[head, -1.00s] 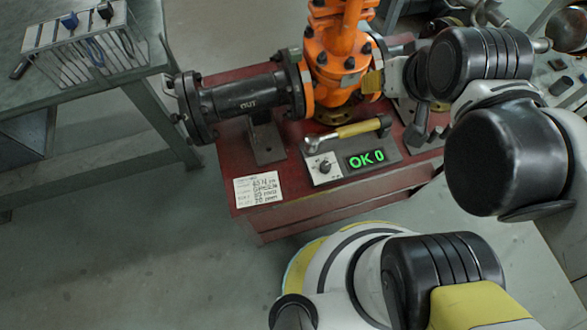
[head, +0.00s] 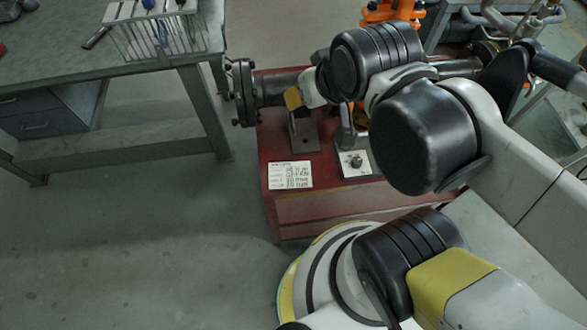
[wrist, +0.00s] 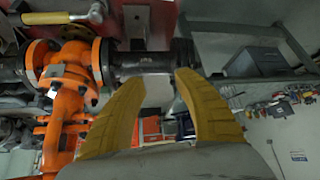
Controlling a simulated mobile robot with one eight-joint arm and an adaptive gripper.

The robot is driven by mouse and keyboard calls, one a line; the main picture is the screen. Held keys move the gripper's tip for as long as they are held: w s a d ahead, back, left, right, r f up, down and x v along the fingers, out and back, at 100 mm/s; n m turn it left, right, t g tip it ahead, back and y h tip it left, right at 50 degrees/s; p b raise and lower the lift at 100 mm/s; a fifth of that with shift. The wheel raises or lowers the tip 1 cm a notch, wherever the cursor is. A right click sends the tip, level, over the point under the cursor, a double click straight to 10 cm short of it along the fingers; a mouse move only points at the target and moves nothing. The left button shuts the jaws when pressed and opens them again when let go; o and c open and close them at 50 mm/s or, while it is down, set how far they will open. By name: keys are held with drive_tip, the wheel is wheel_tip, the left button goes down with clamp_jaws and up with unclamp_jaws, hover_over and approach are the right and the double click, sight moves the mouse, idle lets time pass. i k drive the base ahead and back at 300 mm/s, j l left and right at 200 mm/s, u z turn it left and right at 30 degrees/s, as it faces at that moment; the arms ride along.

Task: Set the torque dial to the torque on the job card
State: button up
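The torque dial (head: 356,161), a dark knob on a white plate, is on top of the red bench in the head view. Its setting is too small to read. The job card (head: 290,175) lies on the bench's front left corner, its handwriting too small to read surely. My gripper shows as two yellow fingers (wrist: 160,82) in the wrist view, apart with nothing between them, in front of the dark pipe. In the head view, a yellow finger (head: 292,99) shows above the bench by the pipe. The torque wrench (wrist: 50,17) shows in the wrist view; my arm hides it in the head view.
The red bench (head: 305,215) carries the dark flanged pipe (head: 268,88) and the orange valve (wrist: 70,85). A grey table (head: 90,65) with a tool rack (head: 165,35) stands at the left. Open floor lies between table and bench.

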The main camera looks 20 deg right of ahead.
sight(357, 163)
drive_tip(key=k+l+u, duration=0.1)
drive_tip(key=k+l, duration=0.7)
drive_tip(key=l, duration=0.1)
